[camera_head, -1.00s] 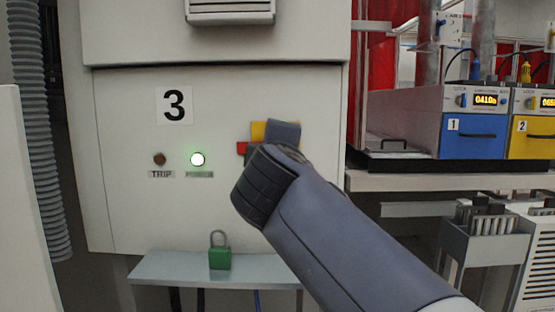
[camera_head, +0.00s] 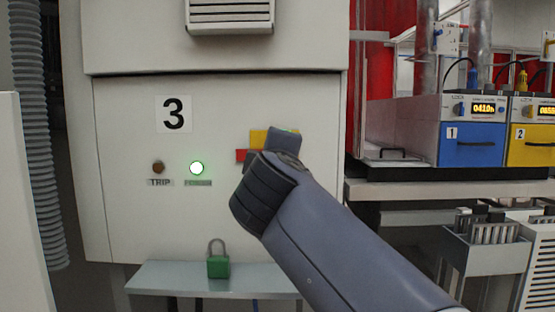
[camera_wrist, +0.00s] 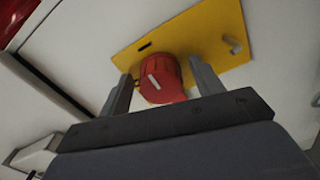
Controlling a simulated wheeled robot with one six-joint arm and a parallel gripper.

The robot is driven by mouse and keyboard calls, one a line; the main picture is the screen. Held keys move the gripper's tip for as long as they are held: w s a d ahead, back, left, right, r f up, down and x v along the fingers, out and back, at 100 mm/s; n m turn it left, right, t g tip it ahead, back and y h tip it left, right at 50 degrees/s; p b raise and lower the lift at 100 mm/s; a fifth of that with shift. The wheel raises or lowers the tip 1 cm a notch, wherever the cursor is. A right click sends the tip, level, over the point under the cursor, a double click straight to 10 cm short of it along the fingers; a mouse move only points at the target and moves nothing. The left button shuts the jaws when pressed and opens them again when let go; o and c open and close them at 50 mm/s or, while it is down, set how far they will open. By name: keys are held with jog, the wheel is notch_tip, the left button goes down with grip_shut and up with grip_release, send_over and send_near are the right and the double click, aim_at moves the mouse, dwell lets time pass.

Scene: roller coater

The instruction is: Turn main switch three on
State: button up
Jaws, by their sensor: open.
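The cabinet marked 3 (camera_head: 174,114) fills the left and middle of the head view. Its switch has a yellow plate (camera_head: 259,136), mostly hidden there behind my arm. In the wrist view the yellow plate (camera_wrist: 200,40) carries a red rotary knob (camera_wrist: 162,80) with a white pointer mark. My gripper (camera_wrist: 160,88) is open, with one finger on each side of the red knob; I cannot tell whether they touch it. In the head view my gripper's fingers are hidden behind my arm. The green lamp (camera_head: 197,168) is lit, and the TRIP lamp (camera_head: 158,167) is dark.
A green padlock (camera_head: 218,262) stands on a grey shelf (camera_head: 165,277) below the panel. To the right, a bench (camera_head: 450,187) carries a blue unit (camera_head: 473,146) and a yellow unit (camera_head: 530,141). A grey corrugated hose (camera_head: 38,150) hangs at the left.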

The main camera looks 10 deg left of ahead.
jog(key=v, duration=1)
jog(key=shift+s, duration=0.4)
jog(key=shift+w, duration=0.1)
jog(key=x, duration=1)
jog(key=shift+w, duration=0.35)
